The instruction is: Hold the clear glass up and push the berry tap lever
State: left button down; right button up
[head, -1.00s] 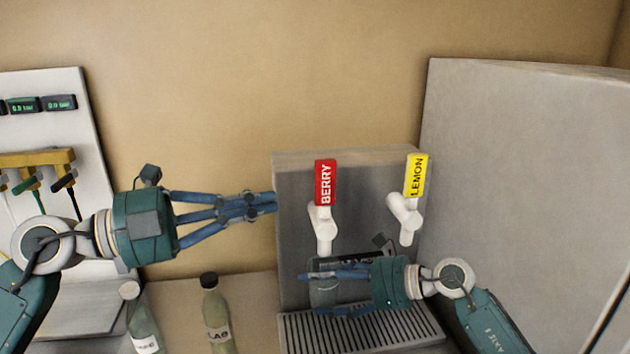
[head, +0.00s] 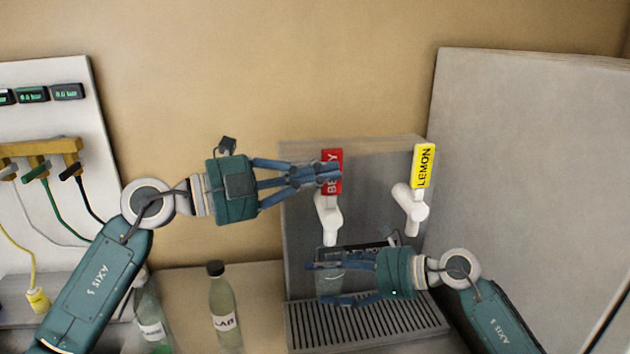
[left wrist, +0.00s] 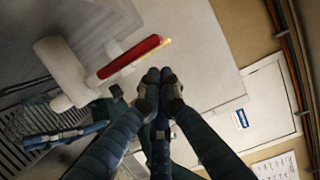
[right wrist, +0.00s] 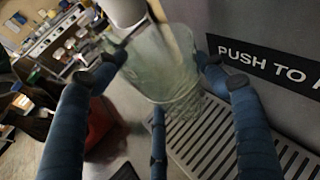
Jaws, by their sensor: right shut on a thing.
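The red berry lever (head: 331,160) stands upright on its white tap (head: 328,218); it also shows in the left wrist view (left wrist: 130,57). My left gripper (head: 335,176) has its fingers together in front of the lever and covers part of its label. In the left wrist view its closed fingertips (left wrist: 159,77) are beside the lever; I cannot tell if they touch. My right gripper (head: 318,282) is shut on the clear glass (head: 330,284), below the berry tap. In the right wrist view the glass (right wrist: 165,70) sits between the fingers, its mouth at the tap's spout (right wrist: 125,10).
The yellow lemon lever (head: 423,166) and its white tap are to the right. A slotted drip tray (head: 365,328) lies below. Two bottles (head: 222,300) stand left of the dispenser (head: 300,240). A large grey panel (head: 530,170) rises at the right.

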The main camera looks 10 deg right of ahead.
pick_arm(q)
jog(key=shift+w, duration=0.5)
jog(key=w+n, duration=0.3)
jog(key=w+n+g+y, duration=0.1)
jog(key=n, duration=0.1)
jog(key=shift+w+r, duration=0.3)
jog(key=shift+r, duration=0.05)
jog(key=shift+a, duration=0.1)
dwell(4.5)
jog(key=s+a+r, duration=0.2)
jog(key=s+a, duration=0.4)
jog(key=a, duration=0.3)
jog(key=shift+a+r, duration=0.25)
jog(key=shift+a, duration=0.05)
